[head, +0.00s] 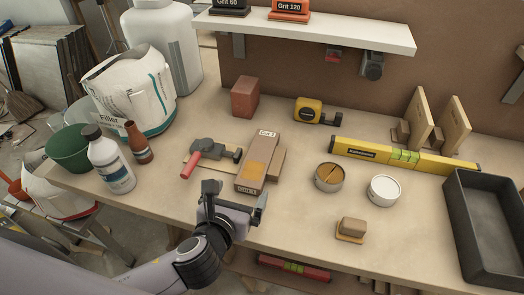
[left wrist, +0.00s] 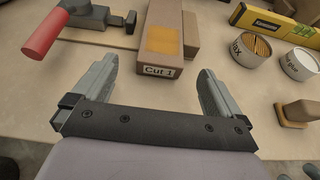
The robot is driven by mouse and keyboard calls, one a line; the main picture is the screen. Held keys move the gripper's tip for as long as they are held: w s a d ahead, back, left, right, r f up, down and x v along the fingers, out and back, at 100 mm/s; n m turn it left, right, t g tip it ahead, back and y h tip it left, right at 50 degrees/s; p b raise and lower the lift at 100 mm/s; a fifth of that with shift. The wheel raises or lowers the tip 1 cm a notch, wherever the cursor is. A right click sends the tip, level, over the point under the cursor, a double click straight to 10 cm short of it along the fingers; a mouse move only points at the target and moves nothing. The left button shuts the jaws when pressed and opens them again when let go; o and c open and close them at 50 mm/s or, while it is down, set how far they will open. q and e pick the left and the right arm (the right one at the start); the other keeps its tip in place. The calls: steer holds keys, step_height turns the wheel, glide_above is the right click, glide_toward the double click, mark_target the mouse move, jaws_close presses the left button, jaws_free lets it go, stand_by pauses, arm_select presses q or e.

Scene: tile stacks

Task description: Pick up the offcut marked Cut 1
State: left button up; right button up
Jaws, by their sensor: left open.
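The offcut marked Cut 1 (head: 258,165) is a long brown block with an orange patch on top and white labels. It lies on the workbench over or against another brown piece (head: 277,166) showing on its right. In the left wrist view the offcut (left wrist: 162,40) points its labelled end at me. My left gripper (head: 237,198) is open and empty at the near end of the offcut. In the left wrist view its fingers (left wrist: 157,72) stand apart to either side of the labelled end, without visible contact.
A clamp with a red handle (head: 207,157) lies just left of the offcut. A round tin (head: 328,178), a white-lidded tin (head: 384,190) and a small wooden block (head: 351,229) stand to the right. A yellow level (head: 404,156) lies behind. The bench front between is clear.

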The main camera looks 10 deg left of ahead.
mark_target(249, 180)
arm_select(q)
steer(key=shift+x, duration=3.2)
steer(key=shift+d, duration=0.1)
steer(key=c, duration=1.3)
